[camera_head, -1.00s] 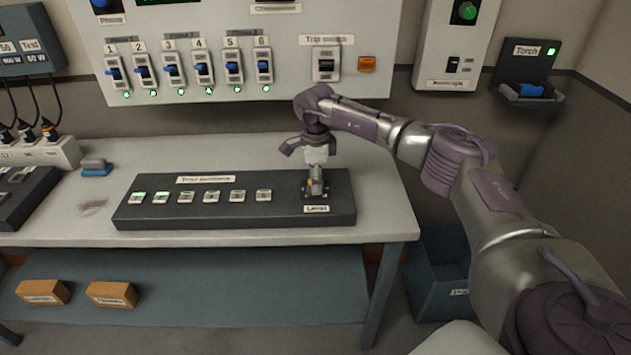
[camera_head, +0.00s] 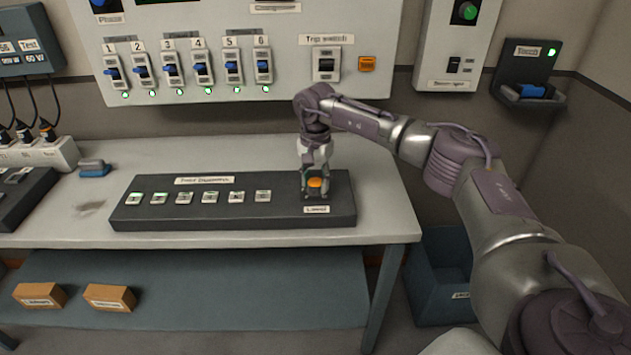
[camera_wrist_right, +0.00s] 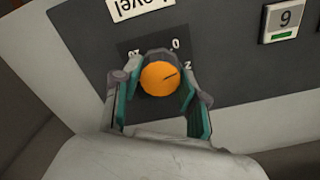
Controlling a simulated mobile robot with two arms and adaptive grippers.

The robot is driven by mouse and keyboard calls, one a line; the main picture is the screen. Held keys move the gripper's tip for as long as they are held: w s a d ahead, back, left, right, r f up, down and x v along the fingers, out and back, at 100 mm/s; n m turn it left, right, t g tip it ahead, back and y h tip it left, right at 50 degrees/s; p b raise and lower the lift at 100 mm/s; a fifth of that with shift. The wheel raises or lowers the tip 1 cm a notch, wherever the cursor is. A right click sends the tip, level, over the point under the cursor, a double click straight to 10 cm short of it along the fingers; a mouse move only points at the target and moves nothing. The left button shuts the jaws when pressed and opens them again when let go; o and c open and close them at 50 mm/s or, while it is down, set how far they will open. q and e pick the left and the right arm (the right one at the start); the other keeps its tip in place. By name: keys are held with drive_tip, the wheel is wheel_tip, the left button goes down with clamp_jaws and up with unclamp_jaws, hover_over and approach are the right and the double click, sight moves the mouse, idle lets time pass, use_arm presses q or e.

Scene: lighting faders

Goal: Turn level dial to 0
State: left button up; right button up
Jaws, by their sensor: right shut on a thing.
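The level dial (camera_head: 315,184) is an orange knob at the right end of the dark panel box (camera_head: 285,219), above a small "Level" label. In the right wrist view the knob (camera_wrist_right: 158,79) shows a dark pointer line and sits upside down to the camera. Scale marks are partly covered; a "0" shows near its upper right. My right gripper (camera_head: 316,188) is over the dial, its fingers on either side of the knob. In the right wrist view the gripper (camera_wrist_right: 157,85) has its teal-lined fingers closed on the knob. My left gripper is not in view.
Several small test buttons (camera_head: 184,198) sit in a row left of the dial. The box lies on a grey table (camera_head: 250,150). A wall panel (camera_head: 290,65) with numbered blue switches is behind. The table's left part has a blue-grey block (camera_head: 95,169).

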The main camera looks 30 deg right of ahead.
sight(315, 181)
drive_tip(key=n, duration=0.6)
drive_tip(key=shift+r+b, duration=0.1)
drive_tip(key=shift+b, duration=0.2)
idle(0.4)
drive_tip(key=o, duration=1.1)
drive_tip(key=shift+o, duration=0.2)
drive_tip(key=shift+r, duration=0.2)
wheel_tip(315, 181, up, 12)
drive_tip(key=shift+f, duration=0.25)
